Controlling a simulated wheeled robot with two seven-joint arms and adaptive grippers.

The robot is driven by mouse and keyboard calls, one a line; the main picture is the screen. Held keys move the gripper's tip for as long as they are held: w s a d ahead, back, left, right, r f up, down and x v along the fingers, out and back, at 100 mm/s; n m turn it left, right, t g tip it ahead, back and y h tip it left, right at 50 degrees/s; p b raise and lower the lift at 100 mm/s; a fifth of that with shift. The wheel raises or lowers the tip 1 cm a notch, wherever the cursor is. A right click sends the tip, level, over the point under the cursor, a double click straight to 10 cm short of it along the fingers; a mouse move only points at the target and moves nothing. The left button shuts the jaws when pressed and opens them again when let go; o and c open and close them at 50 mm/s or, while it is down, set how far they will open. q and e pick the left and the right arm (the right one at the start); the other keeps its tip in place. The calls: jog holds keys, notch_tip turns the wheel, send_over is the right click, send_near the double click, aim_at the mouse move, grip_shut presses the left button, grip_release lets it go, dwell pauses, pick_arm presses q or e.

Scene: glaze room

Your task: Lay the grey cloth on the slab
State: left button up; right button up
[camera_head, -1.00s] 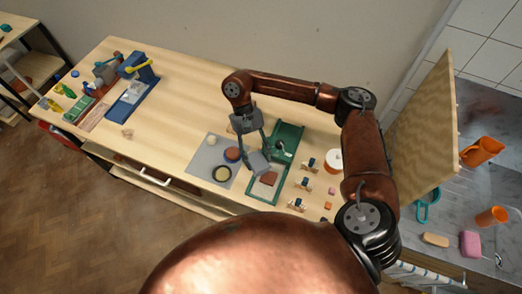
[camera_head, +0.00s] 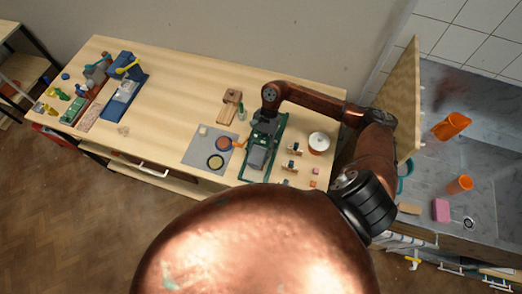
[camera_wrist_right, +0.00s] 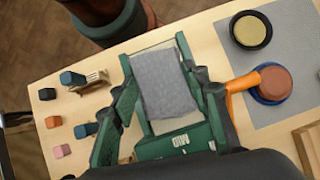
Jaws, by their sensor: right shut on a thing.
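The grey cloth (camera_head: 257,158) is over the bed of a green frame (camera_head: 277,128) on the table. In the right wrist view the cloth (camera_wrist_right: 163,82) spans the space between my right gripper's two fingers. My right gripper (camera_head: 262,146) is over the green frame and shut on the cloth. The brown slab is hidden, apparently beneath the cloth; I cannot tell whether they touch. Pale bed (camera_wrist_right: 178,122) shows around the cloth. My left gripper is not in view.
A grey mat (camera_head: 194,153) left of the frame bears a black-rimmed round dish (camera_head: 216,162) and an orange-handled tool (camera_head: 224,143). A wooden block (camera_head: 230,105) stands behind. A white pot (camera_head: 319,143) and small blocks are at right.

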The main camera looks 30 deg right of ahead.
jog(key=shift+w+d, duration=0.1)
jog(key=shift+d, duration=0.1)
jog(key=shift+f, duration=1.2)
jog(key=shift+f+b, duration=0.55)
jog(key=shift+b, duration=0.4)
jog(key=shift+f, duration=0.1)
jog(key=o, duration=1.1)
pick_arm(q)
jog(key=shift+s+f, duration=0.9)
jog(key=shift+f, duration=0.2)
pick_arm(e)
jog(key=shift+o, duration=0.6)
